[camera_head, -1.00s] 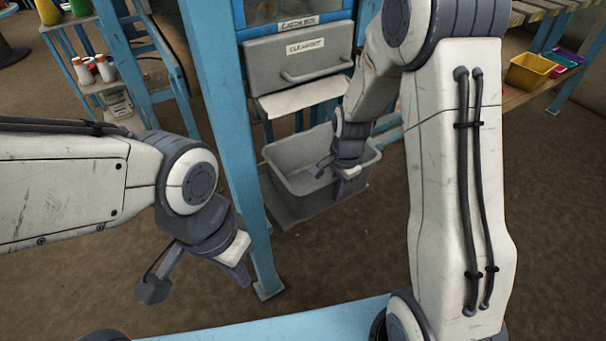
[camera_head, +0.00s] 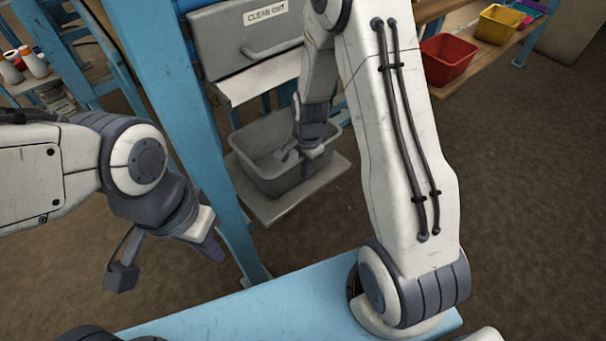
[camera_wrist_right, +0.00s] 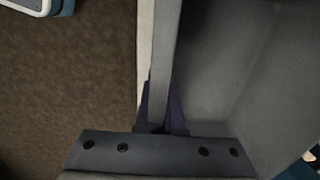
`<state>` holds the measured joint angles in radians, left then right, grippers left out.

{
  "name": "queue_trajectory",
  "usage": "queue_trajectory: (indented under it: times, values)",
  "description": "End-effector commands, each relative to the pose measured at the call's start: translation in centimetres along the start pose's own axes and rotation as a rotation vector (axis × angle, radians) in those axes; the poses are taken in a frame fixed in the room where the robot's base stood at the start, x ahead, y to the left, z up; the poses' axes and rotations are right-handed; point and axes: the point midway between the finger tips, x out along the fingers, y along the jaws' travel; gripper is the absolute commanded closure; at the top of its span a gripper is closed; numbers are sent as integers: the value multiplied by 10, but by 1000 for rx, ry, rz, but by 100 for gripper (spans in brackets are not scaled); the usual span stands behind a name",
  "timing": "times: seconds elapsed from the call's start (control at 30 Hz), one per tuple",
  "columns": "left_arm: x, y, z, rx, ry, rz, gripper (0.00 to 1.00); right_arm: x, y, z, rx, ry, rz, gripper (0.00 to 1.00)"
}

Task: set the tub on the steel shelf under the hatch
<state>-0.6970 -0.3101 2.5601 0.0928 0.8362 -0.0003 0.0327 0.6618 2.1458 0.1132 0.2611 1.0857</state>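The grey tub (camera_head: 290,182) stands upright over the pale steel shelf (camera_head: 325,187) below the hatch (camera_head: 250,45) labelled "CLEAN OUT". Its base appears to rest on the shelf, whose front edge shows bare.
A blue post (camera_head: 180,110) stands just left of the tub. Red (camera_head: 448,60) and yellow (camera_head: 497,25) bins sit on a wooden shelf at upper right. Bottles (camera_head: 33,62) stand at upper left. The brown floor right of the tub is clear.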

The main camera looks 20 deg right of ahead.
Motion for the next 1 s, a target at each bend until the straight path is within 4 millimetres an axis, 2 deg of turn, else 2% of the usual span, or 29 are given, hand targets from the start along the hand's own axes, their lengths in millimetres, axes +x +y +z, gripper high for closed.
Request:
queue_trajectory:
  times: [0.03,0.1,0.47,0.5,0.53,0.57,0.87,1.0]
  values:
    - [7,0,0,0,0,0,100,12,1,0,0,0,0,100]
    - [9,-1,0,0,0,0,100,18,1,0,-1,1,-1,100]
    - [9,-1,0,0,0,0,100,21,0,2,-4,0,-1,100]
    - [8,-1,0,0,0,0,100,20,0,2,-4,0,0,84]
    - [8,-1,0,0,0,0,100,20,0,2,-4,0,0,72]
    - [8,-1,0,0,0,0,100,20,0,2,-4,0,0,65]
    - [8,-1,0,0,0,0,100,20,0,2,-4,0,-1,65]
    - [2,0,0,0,0,0,100,7,-1,2,-5,1,-3,65]
